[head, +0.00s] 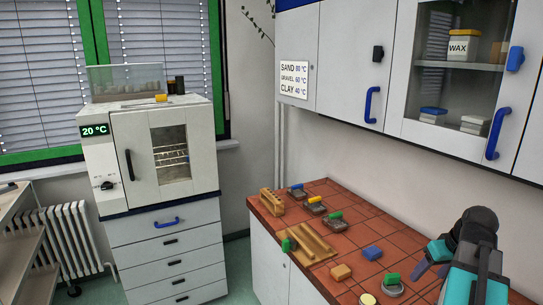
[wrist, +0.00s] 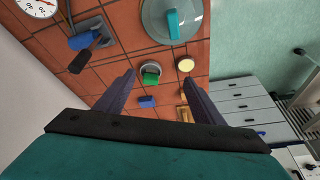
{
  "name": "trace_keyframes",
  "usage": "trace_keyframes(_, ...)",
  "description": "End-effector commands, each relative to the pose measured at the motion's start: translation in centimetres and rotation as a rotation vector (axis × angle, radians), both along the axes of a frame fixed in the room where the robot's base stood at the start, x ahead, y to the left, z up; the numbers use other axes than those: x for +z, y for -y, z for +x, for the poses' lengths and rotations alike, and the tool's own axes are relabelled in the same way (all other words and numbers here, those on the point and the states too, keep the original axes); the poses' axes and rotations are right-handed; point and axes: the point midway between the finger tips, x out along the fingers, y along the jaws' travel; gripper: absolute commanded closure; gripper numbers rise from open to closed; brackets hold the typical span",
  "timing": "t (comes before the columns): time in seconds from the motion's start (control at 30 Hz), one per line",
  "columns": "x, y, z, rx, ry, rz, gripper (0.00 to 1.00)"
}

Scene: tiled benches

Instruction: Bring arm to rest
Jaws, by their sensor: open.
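My gripper (wrist: 160,77) shows in the wrist view with its two dark fingers spread wide and nothing held between them. The fingers point over the red tiled bench (wrist: 112,72). A small dish with a green block (wrist: 151,77) shows between the fingertips, apparently below them on the bench. In the head view my teal and dark grey arm (head: 474,252) is at the lower right, above the bench's near end.
The bench holds a wooden rack (head: 271,201), wooden board (head: 312,243), blue block (head: 372,253), tan block (head: 341,272) and several dishes. Wall cabinets (head: 340,62) hang above. An oven (head: 130,150) stands on drawers at left. A round glass lid (wrist: 150,25) and dial (wrist: 38,5) show in the wrist view.

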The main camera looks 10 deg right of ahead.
Motion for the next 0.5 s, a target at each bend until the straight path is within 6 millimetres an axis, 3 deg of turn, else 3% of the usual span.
trace_keyframes(0.23,-3.8,-3.7,3.0,0.011,-0.036,0.028,0.38)
trace_keyframes(0.5,-9.9,-10.4,6.7,0.024,-0.101,0.057,0.38)
